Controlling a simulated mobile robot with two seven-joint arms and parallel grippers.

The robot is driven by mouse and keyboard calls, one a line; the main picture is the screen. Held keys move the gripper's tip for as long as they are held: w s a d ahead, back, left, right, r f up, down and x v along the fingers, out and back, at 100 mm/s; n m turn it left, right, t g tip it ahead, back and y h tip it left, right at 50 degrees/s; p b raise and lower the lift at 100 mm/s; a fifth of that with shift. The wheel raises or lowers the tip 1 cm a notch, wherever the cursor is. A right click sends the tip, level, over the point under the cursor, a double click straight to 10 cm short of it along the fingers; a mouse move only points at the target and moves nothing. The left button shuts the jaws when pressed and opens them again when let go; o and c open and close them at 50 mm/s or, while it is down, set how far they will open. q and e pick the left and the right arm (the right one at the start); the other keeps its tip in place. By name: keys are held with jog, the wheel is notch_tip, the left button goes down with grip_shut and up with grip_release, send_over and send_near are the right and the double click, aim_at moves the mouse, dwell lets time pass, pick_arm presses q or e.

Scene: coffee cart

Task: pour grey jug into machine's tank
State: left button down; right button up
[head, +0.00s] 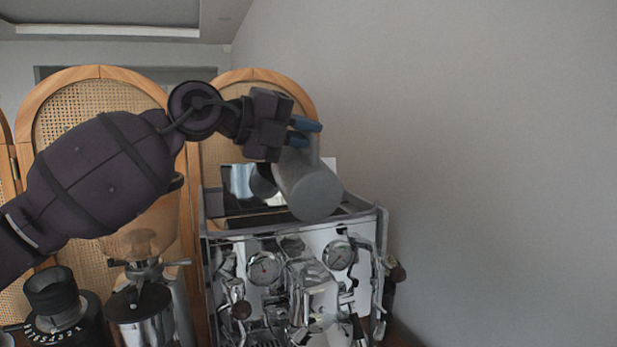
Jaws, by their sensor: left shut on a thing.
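The grey jug (313,190) is in the head view, above the top of the espresso machine. It is tilted, with its round base facing me and its mouth side away to the left. My left gripper (306,133) is shut on the jug's handle at its upper side, with blue fingertips. The coffee machine (320,235) stands below, chrome with two gauges. Its top opening, with a dark reflective panel (238,188), lies behind and left of the jug. The jug hides part of the tank area, and I cannot see any liquid. My right gripper is not in view.
A grinder (143,300) with a clear hopper stands left of the machine, under my left forearm. A dark round-dial device (55,300) stands at the far left. Cane folding screens (85,100) stand behind. The right side is bare wall.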

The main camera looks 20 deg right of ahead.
aim_at(317, 168)
pick_arm(q)
jog(key=shift+s+r+m+t, duration=0.4)
jog(key=shift+s+r+m, duration=0.9)
jog(key=shift+s+r, duration=0.1)
jog(key=shift+f, duration=0.1)
jog(key=s+m, duration=0.1)
jog(key=f+m+t, duration=0.1)
jog(key=m, duration=0.1)
jog(key=s+f+m, duration=0.1)
jog(key=m, duration=0.1)
jog(key=shift+s+d+h, duration=0.1)
jog(key=shift+s+h, duration=0.2)
jog(key=shift+h, duration=0.1)
jog(key=f+m, duration=0.1)
jog(key=m, duration=0.1)
jog(key=f+m, duration=0.2)
jog(key=f+m+h, duration=0.1)
jog(key=f, duration=0.1)
jog(key=shift+w+m+t, duration=0.4)
